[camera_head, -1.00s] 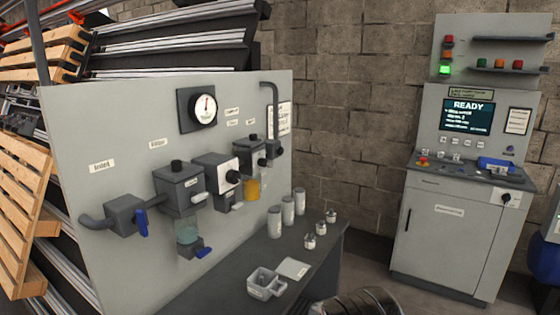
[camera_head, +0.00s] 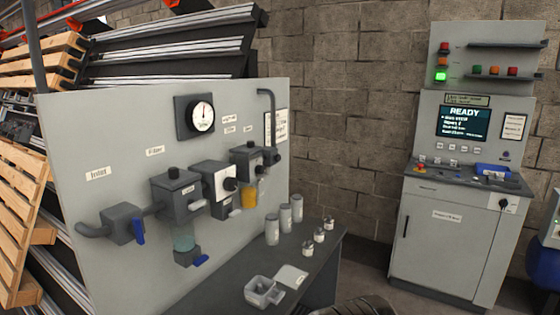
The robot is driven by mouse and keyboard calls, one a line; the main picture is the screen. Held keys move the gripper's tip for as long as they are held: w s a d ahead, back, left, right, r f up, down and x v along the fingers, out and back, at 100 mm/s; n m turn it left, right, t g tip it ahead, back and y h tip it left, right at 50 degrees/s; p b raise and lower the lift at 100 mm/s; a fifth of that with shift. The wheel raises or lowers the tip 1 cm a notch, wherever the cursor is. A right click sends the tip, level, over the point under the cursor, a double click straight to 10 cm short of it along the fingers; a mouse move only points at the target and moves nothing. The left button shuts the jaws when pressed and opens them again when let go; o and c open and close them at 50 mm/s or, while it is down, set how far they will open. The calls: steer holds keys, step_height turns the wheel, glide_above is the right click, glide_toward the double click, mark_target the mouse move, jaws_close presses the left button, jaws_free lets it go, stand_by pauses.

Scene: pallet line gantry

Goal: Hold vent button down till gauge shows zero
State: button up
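A round white gauge (camera_head: 202,117) sits on a dark square plate high on the grey panel (camera_head: 110,130). Its needle points roughly upward; the scale is too small to read. Below it runs a line of dark housings: an inlet block with a blue lever (camera_head: 138,230), a filter block (camera_head: 176,195) with a black cap on top and a clear bowl under it, and a white-faced block with a black knob (camera_head: 230,184). I cannot tell which part is the vent button. My gripper is not in view; only a dark ribbed part, probably of my arm, shows at the bottom edge.
A control cabinet (camera_head: 440,245) with a READY screen (camera_head: 464,123) stands at right. Bare floor shows between bench and cabinet.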

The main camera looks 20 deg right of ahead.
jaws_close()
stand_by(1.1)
